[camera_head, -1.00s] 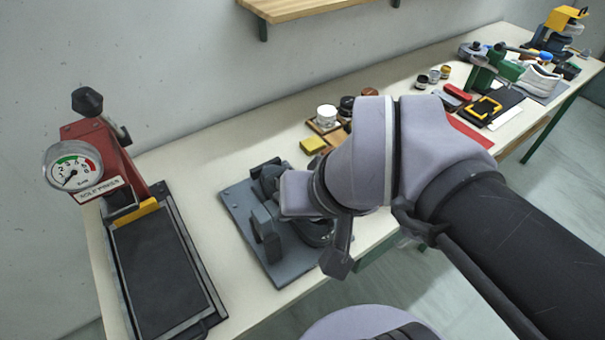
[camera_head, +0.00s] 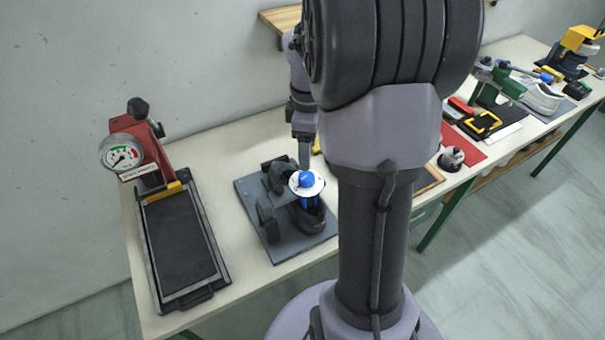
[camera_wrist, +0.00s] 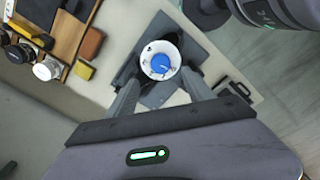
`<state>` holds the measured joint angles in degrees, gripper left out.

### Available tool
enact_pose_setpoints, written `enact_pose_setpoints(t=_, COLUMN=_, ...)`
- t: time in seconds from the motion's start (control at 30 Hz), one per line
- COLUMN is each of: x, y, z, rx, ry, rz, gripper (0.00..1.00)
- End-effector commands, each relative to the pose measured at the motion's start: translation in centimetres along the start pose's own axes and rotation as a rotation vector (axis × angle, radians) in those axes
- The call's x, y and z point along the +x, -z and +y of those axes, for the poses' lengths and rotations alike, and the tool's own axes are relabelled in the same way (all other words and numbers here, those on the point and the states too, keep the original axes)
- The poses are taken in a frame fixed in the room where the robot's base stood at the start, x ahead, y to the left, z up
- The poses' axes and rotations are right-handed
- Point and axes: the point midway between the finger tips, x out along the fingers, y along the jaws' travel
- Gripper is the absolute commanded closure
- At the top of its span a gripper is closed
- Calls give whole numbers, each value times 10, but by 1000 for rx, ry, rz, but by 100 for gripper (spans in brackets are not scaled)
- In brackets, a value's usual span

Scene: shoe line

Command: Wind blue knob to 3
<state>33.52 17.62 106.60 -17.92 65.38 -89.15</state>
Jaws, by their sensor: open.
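The blue knob (camera_head: 306,179) sits on a white round dial on the dark grey fixture (camera_head: 246,193) on the bench. In the wrist view the blue knob (camera_wrist: 160,63) shows at the centre of the white dial (camera_wrist: 147,67), with dark marks around the rim too small to read. My gripper (camera_wrist: 158,85) is open, its two fingers pointing toward the dial from either side, with nothing between the tips that I can see held. In the head view my gripper (camera_head: 304,160) hangs just above and behind the knob; my arm covers part of the bench to the right.
A red press with a gauge (camera_head: 122,155) and a black plate (camera_head: 180,240) stands at the left. A yellow block (camera_wrist: 84,70) and brown block (camera_wrist: 91,43) lie near the fixture. Jars (camera_wrist: 47,68) stand beyond. Bare bench top lies between press and fixture.

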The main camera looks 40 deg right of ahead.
Motion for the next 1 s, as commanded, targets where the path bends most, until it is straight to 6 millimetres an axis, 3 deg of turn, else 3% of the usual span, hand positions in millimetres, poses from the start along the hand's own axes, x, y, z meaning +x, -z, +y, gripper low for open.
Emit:
enact_pose_setpoints(t=0.03, x=20, y=0, z=-1, rx=-1, ry=4, rz=-1, gripper=39)
enact_pose_setpoints(t=0.1, x=39, y=0, z=-1, rx=1, ry=3, rz=-1, gripper=39)
enact_pose_setpoints(t=0.3, x=78, y=0, z=0, rx=1, ry=0, rz=-1, gripper=39)
enact_pose_setpoints(t=0.7, x=88, y=0, z=0, rx=1, ry=-1, rz=0, gripper=41)
enact_pose_setpoints(t=1.0, x=87, y=0, z=0, rx=1, ry=-2, rz=0, gripper=100)
